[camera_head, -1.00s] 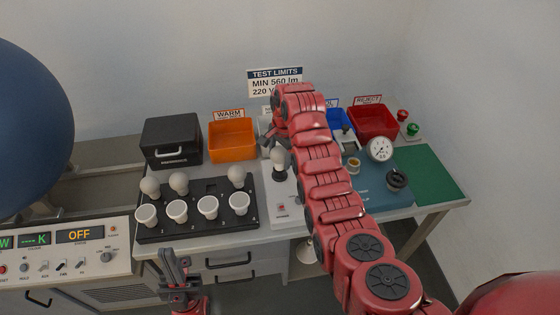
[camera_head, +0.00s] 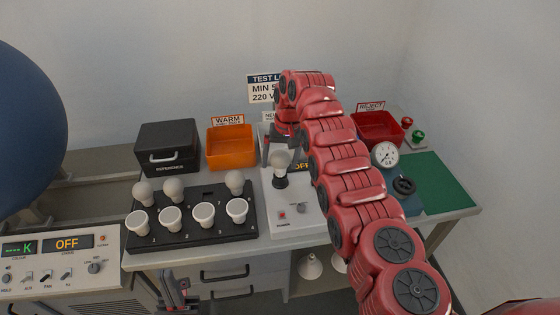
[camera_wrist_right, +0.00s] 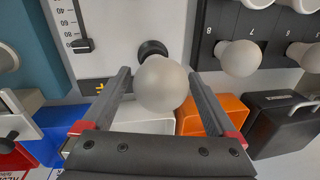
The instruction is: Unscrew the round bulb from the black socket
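The round frosted bulb (camera_head: 280,160) stands upright in the black socket (camera_head: 280,182) on the white tester (camera_head: 297,222). In the right wrist view the bulb (camera_wrist_right: 161,85) hides part of the socket (camera_wrist_right: 152,48). My right gripper (camera_wrist_right: 161,75) is open, with one finger on each side of the bulb and narrow gaps showing. In the head view my right gripper (camera_head: 280,152) is at the bulb, from behind. My left gripper (camera_head: 174,288) is low at the bottom edge, away from the bulb; its opening is unclear.
A black rack (camera_head: 190,228) with several bulbs stands left of the tester. An orange bin (camera_head: 231,148) and a black case (camera_head: 168,149) are behind it. A red bin (camera_head: 376,130), a gauge (camera_head: 384,155) and a green mat (camera_head: 437,184) are at the right.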

